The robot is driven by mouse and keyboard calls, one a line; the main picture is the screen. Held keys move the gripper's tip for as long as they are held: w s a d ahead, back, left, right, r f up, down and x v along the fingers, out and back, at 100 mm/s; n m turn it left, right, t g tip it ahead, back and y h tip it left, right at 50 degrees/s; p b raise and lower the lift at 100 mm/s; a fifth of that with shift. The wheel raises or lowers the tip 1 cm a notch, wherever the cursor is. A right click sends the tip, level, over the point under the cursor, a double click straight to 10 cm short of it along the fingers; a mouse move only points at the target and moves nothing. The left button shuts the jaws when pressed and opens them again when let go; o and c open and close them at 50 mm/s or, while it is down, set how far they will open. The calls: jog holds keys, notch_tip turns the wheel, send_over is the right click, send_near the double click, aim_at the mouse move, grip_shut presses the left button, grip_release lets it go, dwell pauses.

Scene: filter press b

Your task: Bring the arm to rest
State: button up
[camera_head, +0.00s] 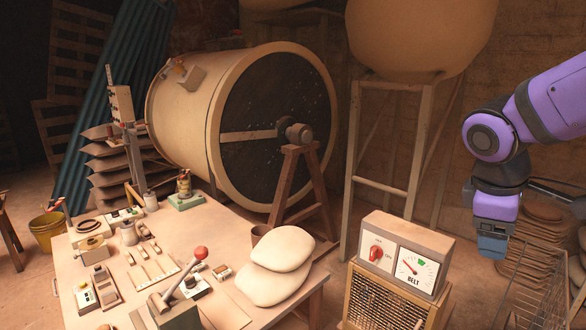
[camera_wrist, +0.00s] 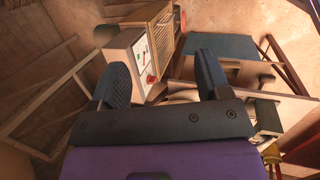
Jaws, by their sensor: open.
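My purple arm comes in from the right in the head view, with my gripper (camera_head: 492,246) hanging downward to the right of the control box (camera_head: 408,255). It is above the floor and apart from the box. In the wrist view, the two dark fingers of my gripper (camera_wrist: 160,85) stand wide apart with nothing between them. The control box also shows past the fingers in the wrist view (camera_wrist: 127,55). It has a red knob and a dial marked BELT.
A work table (camera_head: 215,240) with small parts, a red-knobbed lever (camera_head: 200,253) and two pale sacks (camera_head: 280,265) stands left. A large drum (camera_head: 250,125) is behind it. A wooden stand (camera_head: 388,150) holds a round tank. A wire basket (camera_head: 535,285) is at the lower right.

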jog(key=s+a+r+m+t+y, duration=0.2)
jog(key=s+r+m, duration=0.4)
jog(key=s+m, duration=0.3)
jog(key=shift+s+t+y, duration=0.7)
jog(key=shift+t+y, duration=0.1)
jog(key=shift+t, duration=0.3)
jog(key=shift+f, duration=0.1)
jog(key=shift+c, duration=0.2)
